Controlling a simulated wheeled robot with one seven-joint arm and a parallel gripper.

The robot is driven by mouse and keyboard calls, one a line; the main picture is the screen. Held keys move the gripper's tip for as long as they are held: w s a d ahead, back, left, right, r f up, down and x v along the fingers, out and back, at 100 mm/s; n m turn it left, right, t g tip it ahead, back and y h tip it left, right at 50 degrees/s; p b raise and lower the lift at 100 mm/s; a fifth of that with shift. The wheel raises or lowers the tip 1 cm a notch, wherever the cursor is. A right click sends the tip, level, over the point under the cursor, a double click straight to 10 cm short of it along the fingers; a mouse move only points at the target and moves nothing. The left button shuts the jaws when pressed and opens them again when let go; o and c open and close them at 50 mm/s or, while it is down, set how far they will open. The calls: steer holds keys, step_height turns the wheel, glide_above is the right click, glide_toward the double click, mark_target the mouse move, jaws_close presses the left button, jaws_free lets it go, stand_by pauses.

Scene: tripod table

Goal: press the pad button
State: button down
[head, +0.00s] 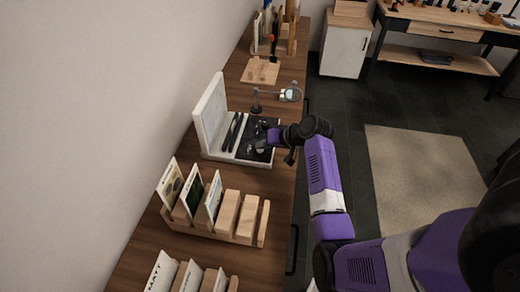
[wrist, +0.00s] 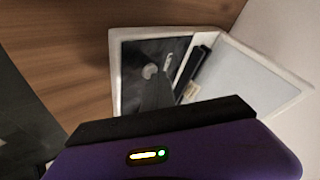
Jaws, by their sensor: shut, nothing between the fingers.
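An open white case (head: 211,122) stands on the wooden table with its lid raised on the left. It also shows in the wrist view (wrist: 116,60). Its dark panel (wrist: 131,58) carries a small round grey piece (wrist: 150,71); I cannot tell for sure whether this is the pad button. My gripper (head: 262,141) is over the right part of the case, shut and empty. My purple gripper body fills the bottom of the wrist view and hides the near part of the case. I cannot tell whether the fingertips touch the panel.
A wooden rack (head: 212,228) with cards and blocks stands nearer on the table. A small round mirror-like item on a stand (head: 290,94) and a wooden board (head: 261,71) are beyond the case. The wall borders the left side; open floor lies right.

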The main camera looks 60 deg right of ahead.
mark_target(262, 151)
stand_by(0.3)
steer(key=shift+r+p, duration=0.65)
steer(key=shift+p, duration=0.15)
steer(key=shift+r, duration=0.1)
step_height(262, 151, up, 6)
steer(key=p, duration=0.5)
stand_by(0.3)
